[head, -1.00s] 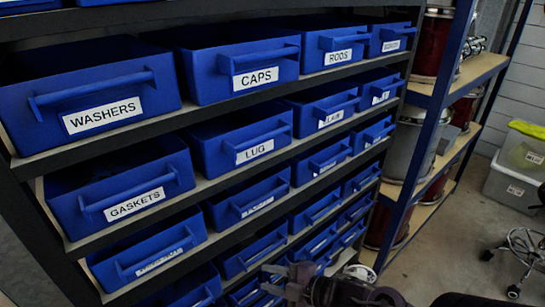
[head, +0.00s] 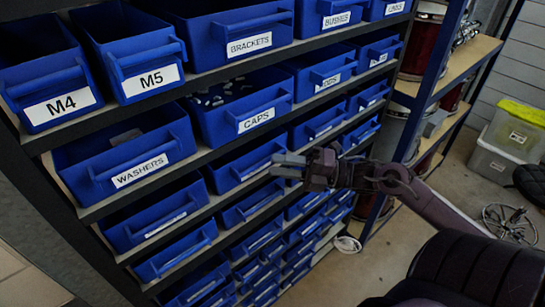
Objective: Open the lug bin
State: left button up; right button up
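The lug bin (head: 231,169) is a blue drawer in the third visible row of the rack, directly below the CAPS bin. Its front has a bar handle and a white label that is too dim to read now. It sits in line with its row and looks shut. My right gripper (head: 274,165) is in front of the right end of this bin, its two grey fingers pointing left, one above the other with a small gap. It hides part of the bin's right side. Whether it touches the handle I cannot tell. My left gripper is out of view.
The CAPS bin (head: 215,122) above holds small parts. The WASHERS bin (head: 90,165) is up to the left, and the M4 (head: 45,80) and M5 (head: 135,50) bins are above it. A blue-posted shelf with drums stands right of the rack.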

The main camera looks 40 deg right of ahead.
jog(key=shift+x, duration=1.2)
grip_shut()
